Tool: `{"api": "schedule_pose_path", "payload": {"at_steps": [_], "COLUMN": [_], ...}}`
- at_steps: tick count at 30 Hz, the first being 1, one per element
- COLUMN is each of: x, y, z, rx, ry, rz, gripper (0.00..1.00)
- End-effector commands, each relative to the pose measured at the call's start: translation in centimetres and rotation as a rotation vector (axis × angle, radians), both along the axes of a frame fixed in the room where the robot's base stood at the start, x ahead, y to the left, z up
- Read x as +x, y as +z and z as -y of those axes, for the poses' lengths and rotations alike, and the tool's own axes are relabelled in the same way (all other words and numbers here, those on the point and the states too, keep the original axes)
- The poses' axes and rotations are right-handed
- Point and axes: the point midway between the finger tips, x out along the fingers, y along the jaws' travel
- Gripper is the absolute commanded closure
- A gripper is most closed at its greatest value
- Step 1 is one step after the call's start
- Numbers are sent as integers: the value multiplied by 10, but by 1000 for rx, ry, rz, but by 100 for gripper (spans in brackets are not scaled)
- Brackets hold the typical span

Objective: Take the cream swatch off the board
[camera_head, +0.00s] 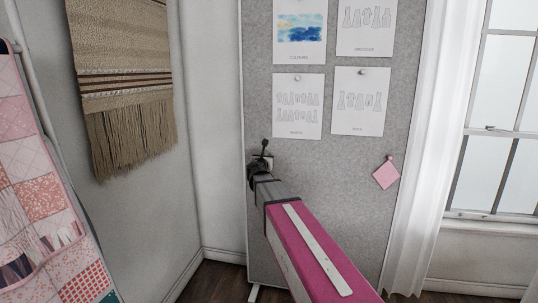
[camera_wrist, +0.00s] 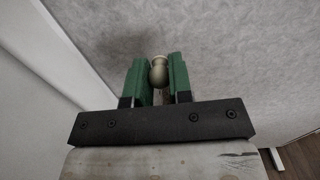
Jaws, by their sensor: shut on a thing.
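The grey pinboard (camera_head: 345,225) stands upright against the wall in the head view; its grey face fills much of the wrist view (camera_wrist: 245,65). My gripper (camera_head: 262,160) is at the board's left side, below the pinned sheets. In the wrist view its green fingers (camera_wrist: 159,75) are shut on a pale cream round-headed pin (camera_wrist: 159,68), close to the board face. A small pale patch, seemingly the cream swatch (camera_head: 270,163), shows beside my gripper in the head view; the rest is hidden behind it. I cannot tell whether the pin still touches the board.
Several pattern sheets (camera_head: 298,118) are pinned above my gripper. A pink swatch (camera_head: 386,174) hangs by a pin at the board's right. A white curtain (camera_head: 437,130) and a window are at the right. A woven hanging (camera_head: 122,60) and a patchwork quilt (camera_head: 40,200) are at the left.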

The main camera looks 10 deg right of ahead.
Motion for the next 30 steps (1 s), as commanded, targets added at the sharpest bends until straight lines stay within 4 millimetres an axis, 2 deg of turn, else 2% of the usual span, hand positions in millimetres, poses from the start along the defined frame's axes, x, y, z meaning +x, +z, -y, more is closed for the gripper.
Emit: {"api": "schedule_pose_path", "payload": {"at_steps": [21,30], "x": [-58,-60], "y": [0,0], "z": [-22,-24], "rx": [0,0], "ry": [-1,-1], "rz": [0,0], "gripper": [97,97]}}
